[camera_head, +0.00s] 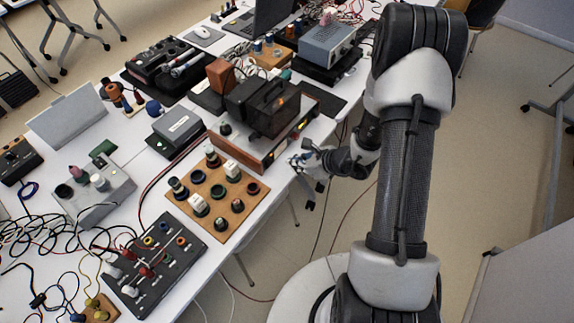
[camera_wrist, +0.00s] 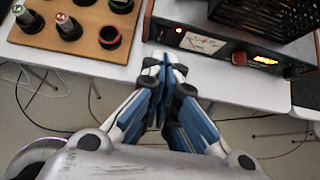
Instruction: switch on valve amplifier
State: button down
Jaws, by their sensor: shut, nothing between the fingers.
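The valve amplifier (camera_head: 245,148) is a wood-sided unit with a dark cage on top, near the table's right edge in the head view. An orange glow shows above the panel. My gripper (camera_head: 303,162) is in front of the amplifier. In the wrist view my gripper (camera_wrist: 165,72) has its fingertips together and empty, below the panel's left end; contact cannot be told.
A wooden board (camera_head: 208,219) with several round sockets stands beside the amplifier. A black panel (camera_head: 160,258) with terminals lies nearer. A grey-blue box (camera_head: 327,42) stands behind. Cables clutter the table's left side. Floor lies open beyond the table's right edge.

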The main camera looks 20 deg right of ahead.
jog(key=shift+v, duration=1.5)
jog(key=shift+a+r, duration=0.2)
jog(key=s+a+r+n+g+y, duration=0.1)
jog(key=s+a+r+n+g, duration=0.15)
jog(key=a+r+n, duration=0.6)
jog(key=s+a+r+n+g+y, duration=0.1)
jog(key=s+a+r+n, duration=0.4)
jog(key=r, duration=0.7)
jog(key=s+d+r+n+h, duration=0.3)
jog(key=s+d+r+n, duration=0.1)
jog(key=s+n, duration=0.3)
jog(key=s+d+r+n+h, duration=0.4)
jog(key=s+r+n, duration=0.1)
jog(key=s+n, duration=0.3)
jog(key=shift+s+r+t+h, duration=0.2)
jog(key=shift+r+t+h, duration=0.1)
jog(key=shift+r+t, duration=0.05)
